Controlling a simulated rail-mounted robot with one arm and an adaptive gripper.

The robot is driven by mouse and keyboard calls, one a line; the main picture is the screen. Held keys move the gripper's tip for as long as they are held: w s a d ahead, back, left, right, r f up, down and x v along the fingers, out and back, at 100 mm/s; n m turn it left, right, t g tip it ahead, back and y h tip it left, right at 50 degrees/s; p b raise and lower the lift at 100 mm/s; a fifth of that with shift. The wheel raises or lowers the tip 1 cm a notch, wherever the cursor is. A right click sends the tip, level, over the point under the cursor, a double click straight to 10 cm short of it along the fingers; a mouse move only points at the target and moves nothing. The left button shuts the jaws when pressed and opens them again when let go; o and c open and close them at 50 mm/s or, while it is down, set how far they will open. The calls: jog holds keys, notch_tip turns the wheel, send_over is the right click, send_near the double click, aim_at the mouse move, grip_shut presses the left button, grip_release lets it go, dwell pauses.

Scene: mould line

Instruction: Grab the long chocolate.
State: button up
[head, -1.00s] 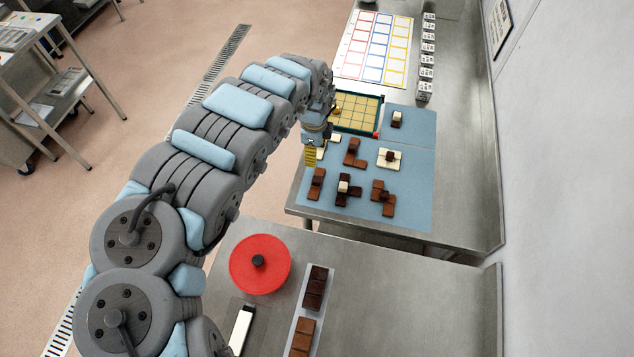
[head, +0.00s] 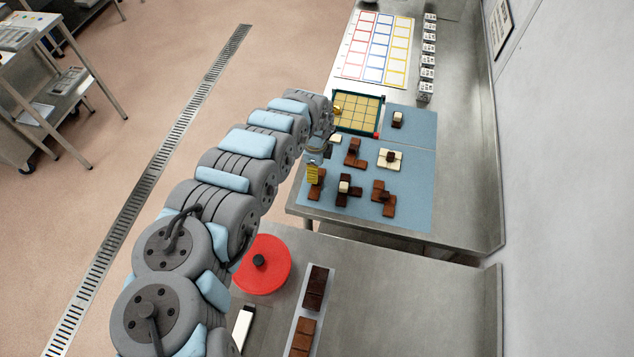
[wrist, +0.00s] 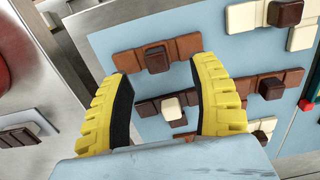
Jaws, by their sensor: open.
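A long, straight brown chocolate bar (head: 318,190) lies at the left front of the blue mat, partly covered by my gripper. I take it for the long chocolate. My gripper (head: 313,181) is over it in the head view, its yellow fingers pointing down. In the wrist view the two yellow fingers of my gripper (wrist: 160,78) stand wide apart with nothing held between them. Only a small brown part (wrist: 184,136) shows low between them, probably this bar. I cannot tell the height of the fingertips above the mat.
A dark piece with a white cube (head: 344,187) is just right of the bar, and a branched brown piece (head: 384,198) farther right. Brown (head: 353,152) and white (head: 391,153) pieces lie behind. A green-edged grid tray (head: 377,134) and a red lid (head: 270,275) are nearby.

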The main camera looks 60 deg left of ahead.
jog(key=shift+d+f+p, duration=0.15)
jog(key=shift+d+f, duration=0.1)
jog(key=shift+f, duration=0.6)
jog(key=shift+d+f+p, duration=0.15)
jog(key=shift+d+f, duration=0.05)
jog(key=shift+f, duration=0.6)
jog(key=shift+w+f, duration=0.2)
jog(key=shift+f, duration=0.45)
jog(key=shift+s+f, duration=0.15)
jog(key=shift+f, duration=0.25)
grip_shut()
